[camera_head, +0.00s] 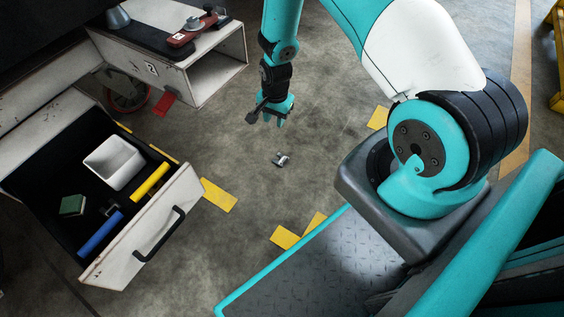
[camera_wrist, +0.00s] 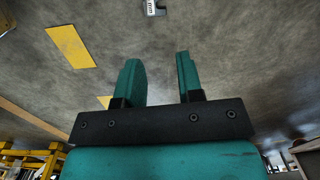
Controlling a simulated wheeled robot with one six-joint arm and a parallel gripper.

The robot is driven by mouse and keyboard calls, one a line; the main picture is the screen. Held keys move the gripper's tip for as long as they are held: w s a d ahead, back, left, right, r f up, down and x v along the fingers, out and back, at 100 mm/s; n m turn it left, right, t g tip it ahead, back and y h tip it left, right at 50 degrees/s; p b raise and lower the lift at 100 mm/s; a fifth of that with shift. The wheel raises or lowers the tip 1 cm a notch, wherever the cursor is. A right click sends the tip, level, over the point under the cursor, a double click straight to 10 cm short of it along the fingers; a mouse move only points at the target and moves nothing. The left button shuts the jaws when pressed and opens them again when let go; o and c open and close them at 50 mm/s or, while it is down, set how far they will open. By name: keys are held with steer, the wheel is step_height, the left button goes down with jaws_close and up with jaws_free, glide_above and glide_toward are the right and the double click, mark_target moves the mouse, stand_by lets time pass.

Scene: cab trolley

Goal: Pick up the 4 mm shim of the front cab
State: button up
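A small grey metal piece with a light label, which looks like the shim (camera_head: 281,159), lies on the concrete floor in the head view. In the wrist view the shim (camera_wrist: 153,8) is at the top edge, partly cut off, with "mm" readable on its label; the number is not clear. My gripper (camera_head: 274,122) hangs above the floor, behind the shim in the head view. In the wrist view my gripper (camera_wrist: 157,65) has its two teal fingers apart with nothing between them. The shim lies beyond the fingertips, not touching them.
An open drawer (camera_head: 152,229) at the left holds a white bin (camera_head: 113,162), a green block (camera_head: 73,205), and blue (camera_head: 101,233) and yellow (camera_head: 150,182) cylinders. A white trolley box (camera_head: 215,75) marked 2 stands at upper left. Yellow floor marks (camera_head: 219,195) surround clear floor.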

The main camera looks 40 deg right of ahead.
steer(key=m, duration=0.1)
glide_above(285, 160)
step_height(285, 160, down, 6)
steer(key=f, duration=0.1)
steer(key=f+b, duration=0.3)
steer(key=f, duration=0.2)
steer(key=f+b, duration=0.4)
steer(key=f, duration=0.1)
steer(key=shift+w+a, duration=0.15)
steer(key=shift+a, duration=0.05)
steer(key=f+b, duration=0.1)
steer(key=f, duration=0.1)
steer(key=f+b, duration=0.4)
steer(key=shift+d, duration=0.25)
steer(key=shift+r, duration=0.1)
jaws_close()
